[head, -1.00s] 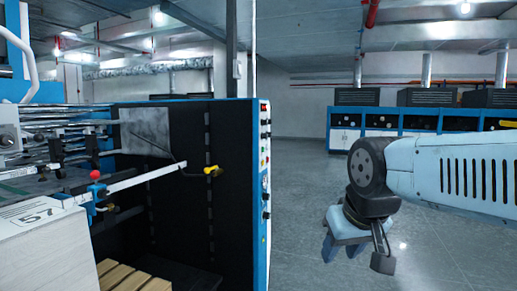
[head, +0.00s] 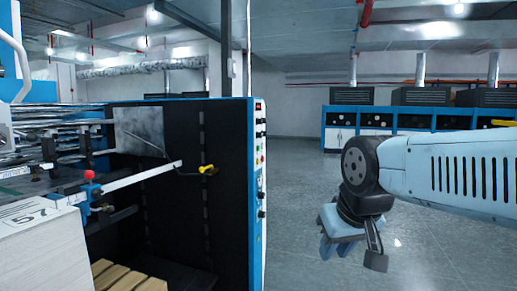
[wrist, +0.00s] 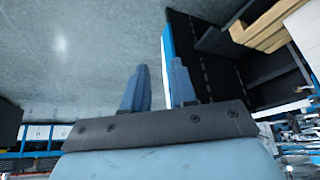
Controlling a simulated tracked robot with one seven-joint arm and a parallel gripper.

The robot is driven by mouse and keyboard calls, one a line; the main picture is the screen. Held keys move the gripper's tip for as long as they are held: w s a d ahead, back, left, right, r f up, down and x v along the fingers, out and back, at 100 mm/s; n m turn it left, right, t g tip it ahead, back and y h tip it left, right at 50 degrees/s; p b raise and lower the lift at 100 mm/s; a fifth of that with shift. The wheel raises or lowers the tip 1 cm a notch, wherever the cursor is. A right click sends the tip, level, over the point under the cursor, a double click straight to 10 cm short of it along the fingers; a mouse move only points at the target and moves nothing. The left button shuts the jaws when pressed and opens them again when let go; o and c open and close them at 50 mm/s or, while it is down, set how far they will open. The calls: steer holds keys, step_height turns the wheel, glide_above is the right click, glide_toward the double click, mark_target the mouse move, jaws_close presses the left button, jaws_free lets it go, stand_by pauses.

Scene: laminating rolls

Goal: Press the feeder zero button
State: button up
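In the head view, a narrow control panel (head: 260,175) runs down the blue edge of the black feeder machine (head: 180,225). It shows a small red display at the top with several small buttons and knobs below, seen at a steep angle. Labels are too small to read, so I cannot tell which is the feeder zero button. My gripper (head: 338,250) hangs pointing down to the right of the panel, clearly apart from it. In the wrist view, my gripper's two blue fingers (wrist: 160,72) are spread with nothing between them.
A paper stack (head: 45,255) stands at lower left beside wooden slats (head: 125,277). A white bar with a yellow-tipped handle (head: 208,169) crosses the machine's side. Grey floor (head: 300,220) is clear between machine and arm. Blue cabinets (head: 400,125) line the back.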

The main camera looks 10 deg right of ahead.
jaws_close()
stand_by(1.4)
